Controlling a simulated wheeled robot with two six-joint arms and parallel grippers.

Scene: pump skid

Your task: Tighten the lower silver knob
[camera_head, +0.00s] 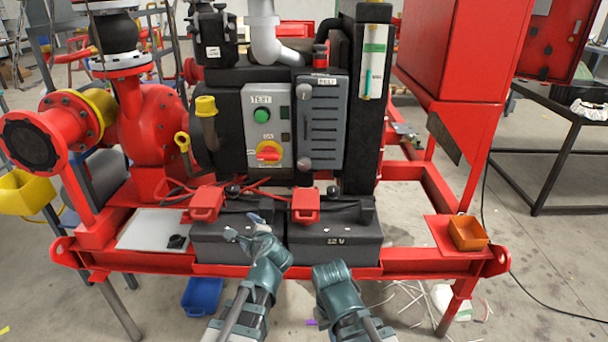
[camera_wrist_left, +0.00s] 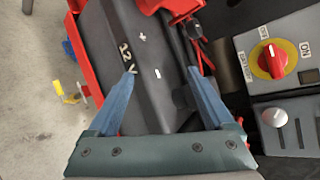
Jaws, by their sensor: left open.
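The lower silver knob (camera_head: 304,163) sits at the bottom left of a grey louvred panel (camera_head: 323,125), just right of the red-and-yellow rotary switch (camera_head: 268,151). A second silver knob (camera_head: 304,91) is at the panel's top left. In the left wrist view the lower knob (camera_wrist_left: 274,117) is at the right, outside the fingers. My left gripper (camera_head: 243,228) is open and empty above the front of the black batteries, below and left of the knob. It also shows in the left wrist view (camera_wrist_left: 161,72). My right gripper's teal body (camera_head: 333,276) shows low in the middle; its fingers are hidden.
Two black batteries (camera_head: 336,246) with red terminal covers (camera_head: 306,206) and cables stand below the panel. A red frame rail (camera_head: 420,262) runs along the front. An orange bin (camera_head: 467,233) is at the right. Space directly before the panel is clear.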

